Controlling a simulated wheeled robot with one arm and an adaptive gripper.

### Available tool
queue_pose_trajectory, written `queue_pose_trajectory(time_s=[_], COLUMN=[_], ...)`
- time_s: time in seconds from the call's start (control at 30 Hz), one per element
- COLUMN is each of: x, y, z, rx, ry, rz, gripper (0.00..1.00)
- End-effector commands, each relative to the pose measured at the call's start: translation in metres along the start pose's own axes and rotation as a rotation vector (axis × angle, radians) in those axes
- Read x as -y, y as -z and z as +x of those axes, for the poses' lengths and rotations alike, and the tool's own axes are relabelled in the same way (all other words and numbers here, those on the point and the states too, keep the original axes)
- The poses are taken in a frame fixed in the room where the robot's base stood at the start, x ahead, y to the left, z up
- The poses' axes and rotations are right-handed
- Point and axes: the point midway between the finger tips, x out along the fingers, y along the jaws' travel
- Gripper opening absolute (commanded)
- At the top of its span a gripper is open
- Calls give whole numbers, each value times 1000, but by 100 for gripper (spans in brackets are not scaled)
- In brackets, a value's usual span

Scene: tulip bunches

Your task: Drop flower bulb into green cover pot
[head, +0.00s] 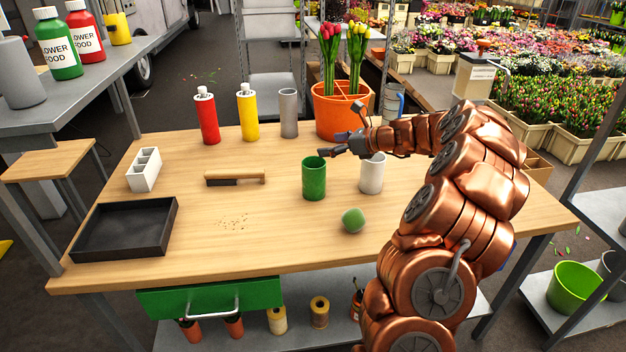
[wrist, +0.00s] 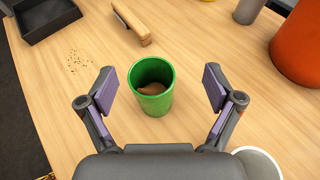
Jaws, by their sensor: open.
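The green cover pot (head: 314,182) stands upright on the wooden table, left of a white pot (head: 372,176). In the wrist view the green pot (wrist: 166,76) is seen from above, and a brown rounded thing, which looks like the flower bulb (wrist: 153,89), lies inside it. My gripper (head: 334,151) is above the green pot at its right side in the head view. In the wrist view its two fingers are spread wide and empty on either side of the pot. The bulb is hidden in the head view.
A green ball (head: 353,220) lies in front of the white pot. A brush (head: 235,177), black tray (head: 125,228) and white divided box (head: 144,169) are left. Bottles, a grey cylinder (head: 289,113) and an orange tulip pot (head: 341,112) stand behind. The front middle is mostly clear, with crumbs.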

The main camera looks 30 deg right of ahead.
Motion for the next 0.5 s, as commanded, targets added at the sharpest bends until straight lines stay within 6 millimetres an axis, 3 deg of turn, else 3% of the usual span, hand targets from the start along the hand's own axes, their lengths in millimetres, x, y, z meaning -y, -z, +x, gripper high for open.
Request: queue_pose_trajectory(time_s=[0.2, 0.5], x=[1, 1], y=[0, 1], z=[-44, -77], rx=[1, 0], ry=[5, 3], rz=[0, 2], gripper=[91, 91])
